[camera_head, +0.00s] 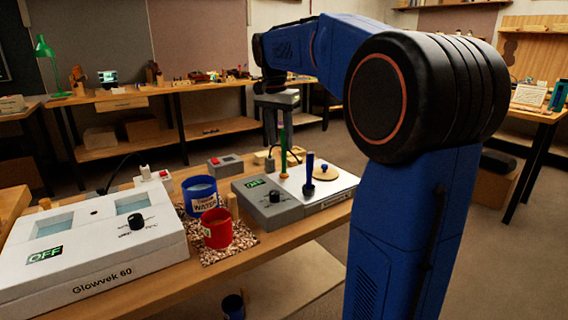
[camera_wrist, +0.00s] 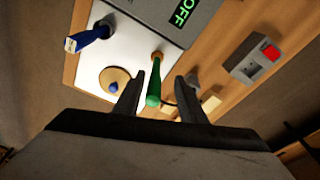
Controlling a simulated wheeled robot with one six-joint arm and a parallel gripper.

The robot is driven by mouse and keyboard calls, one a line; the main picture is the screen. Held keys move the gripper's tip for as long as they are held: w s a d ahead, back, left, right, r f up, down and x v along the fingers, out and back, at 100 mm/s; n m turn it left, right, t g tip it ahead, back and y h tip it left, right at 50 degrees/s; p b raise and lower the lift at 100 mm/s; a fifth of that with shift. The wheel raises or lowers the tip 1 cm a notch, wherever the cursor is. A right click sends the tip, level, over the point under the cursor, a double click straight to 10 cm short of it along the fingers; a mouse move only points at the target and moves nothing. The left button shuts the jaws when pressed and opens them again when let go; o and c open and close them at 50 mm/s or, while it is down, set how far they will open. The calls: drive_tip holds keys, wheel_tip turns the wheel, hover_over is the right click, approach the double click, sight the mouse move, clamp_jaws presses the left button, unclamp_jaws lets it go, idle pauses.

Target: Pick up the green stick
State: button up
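The green stick (camera_head: 283,158) stands upright on the white top of a grey device (camera_head: 258,203) marked OFF. In the wrist view the green stick (camera_wrist: 154,84) shows between the two fingers, its near end toward my gripper. My gripper (camera_wrist: 159,80) is open, with a gap on both sides of the stick and no contact that I can see. In the head view my gripper (camera_head: 279,128) is above the device, pointing down around the stick's upper part, and the arm hides some of the area behind it.
A dark blue stick (camera_head: 309,174) stands near the green one, beside a round tan lid (camera_head: 326,173) with a blue knob. A blue water pot (camera_head: 200,194), a red pot (camera_head: 216,228) and a white Glowvek box (camera_head: 90,250) are to the left. A grey red-buttoned box (camera_head: 226,165) stands behind.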

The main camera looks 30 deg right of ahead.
hover_over(285, 173)
drive_tip(key=w, duration=0.1)
drive_tip(key=shift+d+f, duration=0.15)
drive_tip(key=shift+f, duration=1.25)
drive_tip(key=shift+d+f, duration=0.15)
drive_tip(key=shift+f, duration=1.2)
clamp_jaws()
